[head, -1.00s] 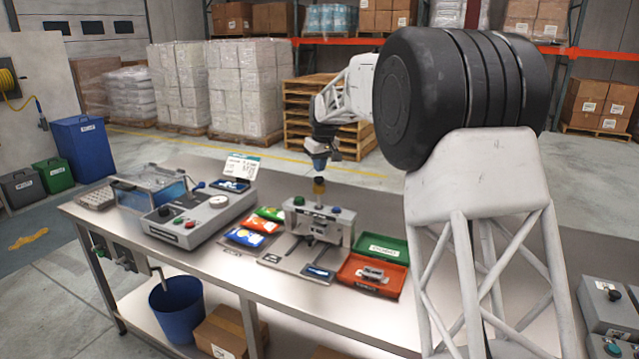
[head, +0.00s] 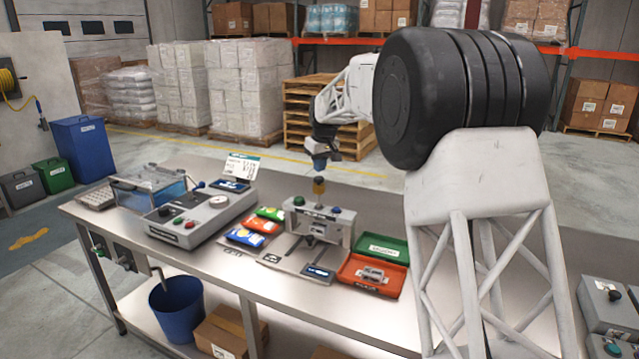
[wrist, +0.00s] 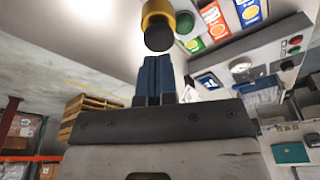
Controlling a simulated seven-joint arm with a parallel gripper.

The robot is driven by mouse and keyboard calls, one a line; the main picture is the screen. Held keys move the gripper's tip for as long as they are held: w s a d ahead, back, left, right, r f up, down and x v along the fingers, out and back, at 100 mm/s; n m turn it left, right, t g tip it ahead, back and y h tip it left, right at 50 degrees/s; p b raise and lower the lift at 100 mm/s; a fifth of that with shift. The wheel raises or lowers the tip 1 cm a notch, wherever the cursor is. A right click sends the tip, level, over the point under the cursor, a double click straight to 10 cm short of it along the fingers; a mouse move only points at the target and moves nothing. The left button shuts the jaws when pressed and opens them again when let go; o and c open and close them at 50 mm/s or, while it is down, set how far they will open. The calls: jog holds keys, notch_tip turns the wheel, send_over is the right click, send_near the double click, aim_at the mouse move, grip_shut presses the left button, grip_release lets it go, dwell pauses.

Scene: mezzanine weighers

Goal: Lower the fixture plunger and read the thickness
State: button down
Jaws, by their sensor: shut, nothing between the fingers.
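The grey measuring fixture (head: 318,222) stands on the steel bench. Its plunger (head: 319,187), a yellow collar with a dark knob, rises from the top. My gripper (head: 319,165) is above the plunger, pointing down, with a small gap. In the wrist view my gripper (wrist: 154,60) shows blue fingers closed together, empty, and the plunger (wrist: 157,18) with its yellow collar and black knob lies just beyond their tips. The small display (head: 318,272) sits at the fixture's front; its reading is too small to make out.
An orange tray (head: 345,280) holding a metal part and a green tray (head: 405,250) lie right of the fixture. Coloured packets (head: 245,237) lie to its left, beside a grey console (head: 185,233). A small sign (head: 242,166) stands behind. The bench front edge is clear.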

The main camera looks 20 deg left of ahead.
jog(key=shift+d+x, duration=0.1)
jog(key=shift+x, duration=0.55)
jog(key=shift+d+x, duration=0.15)
jog(key=shift+x, duration=0.5)
dwell(1.0)
jog(key=shift+s, duration=0.15)
jog(key=shift+w+a+v, duration=0.15)
jog(key=shift+a+v, duration=0.05)
jog(key=shift+v, duration=1.1)
jog(key=shift+w+a+v, duration=0.1)
jog(key=shift+a+v, duration=0.15)
jog(key=shift+v, duration=1.05)
jog(key=shift+w+a+v, duration=0.15)
jog(key=shift+a+v, duration=0.05)
jog(key=shift+v, duration=1.1)
jog(key=shift+r, duration=0.1)
